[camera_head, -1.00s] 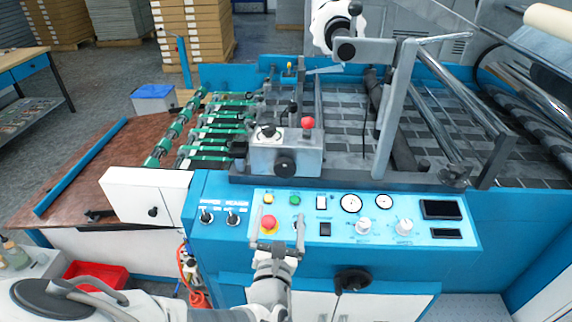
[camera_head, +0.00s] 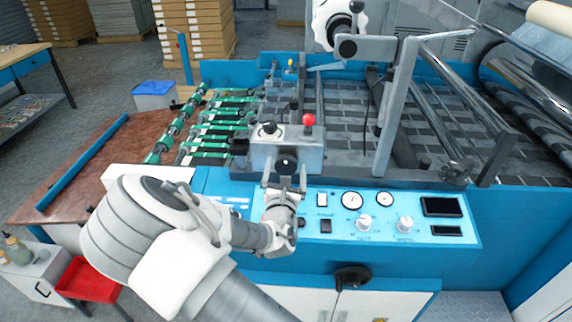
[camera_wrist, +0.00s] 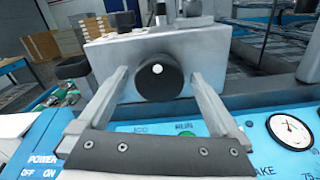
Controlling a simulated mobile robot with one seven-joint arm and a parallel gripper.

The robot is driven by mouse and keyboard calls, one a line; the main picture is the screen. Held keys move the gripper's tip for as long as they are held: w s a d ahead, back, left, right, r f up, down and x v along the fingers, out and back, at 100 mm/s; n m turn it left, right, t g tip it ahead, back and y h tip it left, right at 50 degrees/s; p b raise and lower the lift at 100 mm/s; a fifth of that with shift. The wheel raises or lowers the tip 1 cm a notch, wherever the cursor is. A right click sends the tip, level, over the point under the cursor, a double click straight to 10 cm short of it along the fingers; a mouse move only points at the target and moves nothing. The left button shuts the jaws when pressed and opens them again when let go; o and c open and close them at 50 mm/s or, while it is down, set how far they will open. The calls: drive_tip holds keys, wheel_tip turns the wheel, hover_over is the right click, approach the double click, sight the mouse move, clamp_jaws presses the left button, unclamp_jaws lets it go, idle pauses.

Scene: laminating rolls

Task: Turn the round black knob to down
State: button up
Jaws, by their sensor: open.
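The round black knob (camera_wrist: 159,78) sits on the front face of a grey metal box (camera_wrist: 106,65), with a white dot near its middle. In the head view the knob (camera_head: 286,164) is partly covered by my gripper. My gripper (camera_head: 286,170) is open, with one finger on each side of the knob. In the wrist view the fingers of my gripper (camera_wrist: 158,78) reach toward the box left and right of the knob, with gaps showing on both sides. I cannot tell how far along the knob's depth the fingertips are.
The blue control panel (camera_head: 340,235) with gauges, dials and switches lies just below my gripper. A red ball-topped lever (camera_head: 309,119) stands on the box. A black handle (camera_head: 352,278) sticks out from the machine's front. Green rollers (camera_head: 218,127) are at left.

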drive_tip(key=shift+w, duration=0.65)
drive_tip(key=c, duration=1.2)
drive_tip(key=shift+c, duration=0.2)
